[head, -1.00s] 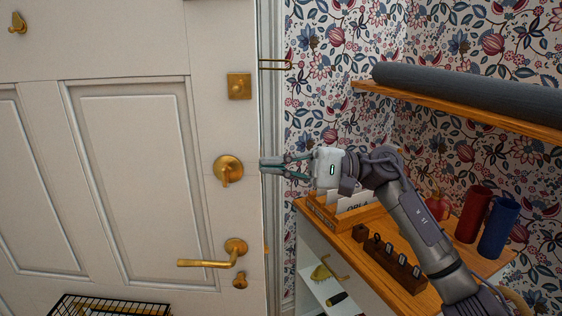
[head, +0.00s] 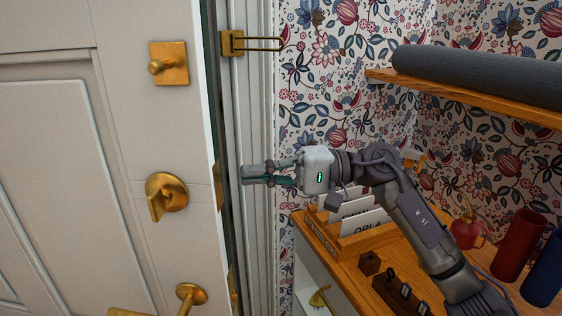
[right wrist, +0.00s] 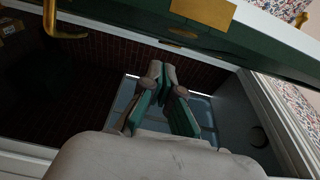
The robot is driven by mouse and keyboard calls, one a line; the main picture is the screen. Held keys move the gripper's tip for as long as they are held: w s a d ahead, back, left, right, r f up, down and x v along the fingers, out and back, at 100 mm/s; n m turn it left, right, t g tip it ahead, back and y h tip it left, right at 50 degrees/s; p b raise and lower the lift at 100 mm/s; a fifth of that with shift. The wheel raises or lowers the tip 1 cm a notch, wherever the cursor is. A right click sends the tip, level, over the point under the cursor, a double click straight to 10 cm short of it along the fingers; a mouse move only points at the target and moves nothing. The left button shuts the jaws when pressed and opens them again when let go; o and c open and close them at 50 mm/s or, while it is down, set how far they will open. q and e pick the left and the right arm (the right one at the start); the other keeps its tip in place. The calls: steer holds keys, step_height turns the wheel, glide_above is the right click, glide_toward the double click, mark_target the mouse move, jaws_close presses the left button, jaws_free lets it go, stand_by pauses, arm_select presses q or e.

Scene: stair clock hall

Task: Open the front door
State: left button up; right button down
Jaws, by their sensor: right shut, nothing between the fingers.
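The white front door (head: 60,170) stands slightly ajar at the left of the head view, with a narrow dark gap between its edge and the frame (head: 262,120). A brass lever handle (head: 190,293) is cut off at the bottom. Above it are a brass thumb-turn (head: 166,193) and a brass knob plate (head: 168,64). My right gripper (head: 243,174) is shut and empty, its fingertips at the gap beside the door's edge. In the right wrist view the fingers (right wrist: 162,72) are in front of the opening, with the door's dark green edge (right wrist: 150,30) above them. My left gripper is out of view.
A brass swing-bar guard (head: 232,43) is on the frame, its bar pointing right, clear of the door. A wooden cabinet top (head: 350,285) with a card holder (head: 330,240) lies below my right arm. A wooden shelf (head: 470,95) bears a grey roll (head: 480,75).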

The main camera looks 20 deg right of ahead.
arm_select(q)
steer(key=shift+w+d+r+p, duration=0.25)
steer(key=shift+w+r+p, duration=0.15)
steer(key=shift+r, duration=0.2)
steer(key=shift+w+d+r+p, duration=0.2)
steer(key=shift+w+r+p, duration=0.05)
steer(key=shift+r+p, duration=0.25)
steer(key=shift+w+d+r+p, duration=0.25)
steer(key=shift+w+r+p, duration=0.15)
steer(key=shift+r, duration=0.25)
arm_select(e)
steer(key=shift+s+a+f, duration=0.1)
steer(key=shift+s+a, duration=0.25)
steer(key=shift+a, duration=0.45)
steer(key=shift+s+a, duration=0.4)
steer(key=shift+a, duration=0.45)
steer(key=shift+s+a+f, duration=0.1)
steer(key=shift+s+a, duration=0.25)
steer(key=shift+a, duration=0.45)
